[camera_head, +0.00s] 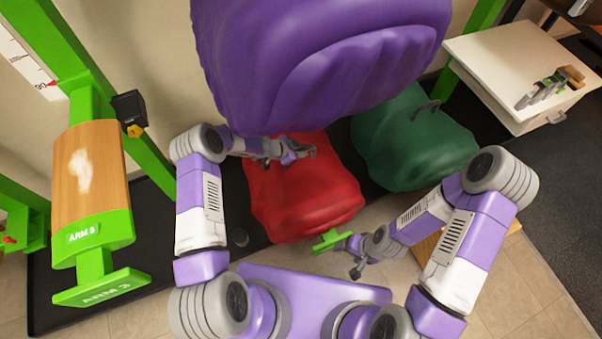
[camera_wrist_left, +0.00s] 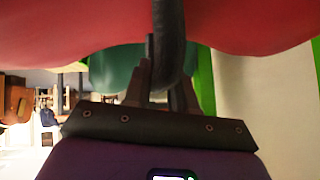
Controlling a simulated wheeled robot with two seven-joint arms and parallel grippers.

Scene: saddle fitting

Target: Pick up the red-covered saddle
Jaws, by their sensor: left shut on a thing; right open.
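The red-covered saddle (camera_head: 305,195) is in the middle of the head view, below the large purple shape. My left gripper (camera_head: 297,152) is at its upper part. In the left wrist view the red cover (camera_wrist_left: 90,25) fills the top, and my left gripper (camera_wrist_left: 165,75) is shut on a dark handle (camera_wrist_left: 170,40) that runs up to the saddle. My right gripper (camera_head: 352,258) is open and empty, low in front of the saddle, near a green bracket (camera_head: 338,238).
A large purple-covered shape (camera_head: 320,60) hangs over the far side. A green-covered saddle (camera_head: 415,145) is to the right. A wooden block on a green stand marked ARM 3 (camera_head: 92,185) is at the left. A white drawer table (camera_head: 500,65) stands at the upper right.

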